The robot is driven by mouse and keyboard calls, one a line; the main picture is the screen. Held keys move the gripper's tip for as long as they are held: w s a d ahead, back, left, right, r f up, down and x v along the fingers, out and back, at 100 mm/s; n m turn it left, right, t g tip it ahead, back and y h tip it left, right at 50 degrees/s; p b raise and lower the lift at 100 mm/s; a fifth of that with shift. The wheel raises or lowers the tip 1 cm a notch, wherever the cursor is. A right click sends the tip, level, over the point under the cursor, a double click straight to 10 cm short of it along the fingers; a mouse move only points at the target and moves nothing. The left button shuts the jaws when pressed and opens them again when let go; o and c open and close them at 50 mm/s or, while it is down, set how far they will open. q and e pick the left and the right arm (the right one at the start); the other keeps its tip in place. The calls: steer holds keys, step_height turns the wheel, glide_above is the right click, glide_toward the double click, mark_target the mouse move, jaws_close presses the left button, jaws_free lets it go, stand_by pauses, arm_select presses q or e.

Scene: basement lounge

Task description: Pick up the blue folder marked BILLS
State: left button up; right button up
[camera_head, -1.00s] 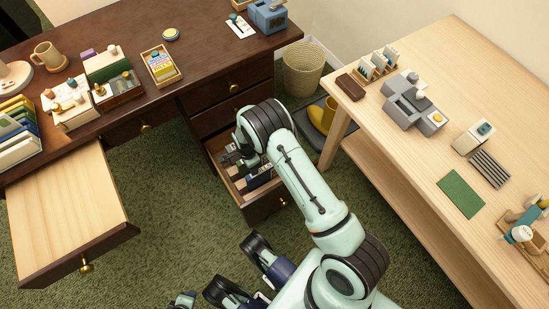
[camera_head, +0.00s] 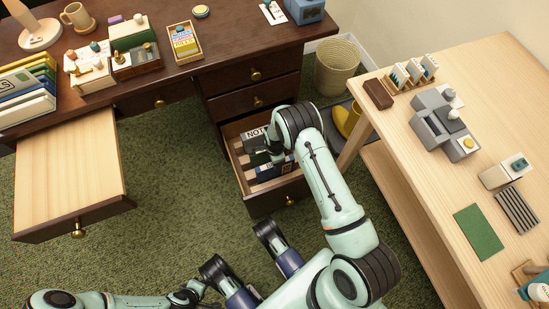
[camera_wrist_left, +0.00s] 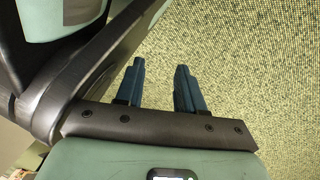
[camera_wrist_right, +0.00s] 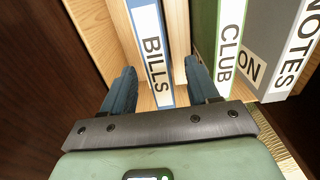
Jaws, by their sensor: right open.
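The blue folder marked BILLS (camera_wrist_right: 152,60) stands in the open lower desk drawer, its white spine label facing up in the right wrist view. It also shows in the head view (camera_head: 272,170), partly hidden by my right gripper. My right gripper (camera_wrist_right: 160,88) is open, with one finger on each side of the BILLS folder and gaps showing beside it. To its right stand a green folder marked CLUB (camera_wrist_right: 228,45) and a grey folder marked NOTES (camera_wrist_right: 292,55). My left gripper (camera_wrist_left: 160,85) is open and empty above the carpet.
The wooden drawer (camera_head: 236,160) has dark outer walls close to my right gripper. A second drawer (camera_head: 70,175) stands open at left. The desk top (camera_head: 225,42) holds binders and boxes. A light wooden table (camera_head: 420,175) is at right. Carpet between is clear.

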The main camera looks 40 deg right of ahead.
mark_target(275, 172)
step_height(275, 172, down, 5)
steer(key=shift+s+a+f+b, duration=0.1)
steer(key=shift+s+f+b, duration=0.1)
steer(key=shift+b, duration=0.85)
arm_select(q)
steer(key=shift+g, duration=0.8)
steer(key=s+f, duration=0.1)
steer(key=s, duration=0.1)
steer(key=s+f, duration=0.1)
steer(key=s, duration=0.1)
steer(key=shift+s+a+f, duration=0.1)
steer(key=shift+a+f, duration=0.15)
steer(key=shift+f, duration=0.05)
arm_select(e)
jaws_close()
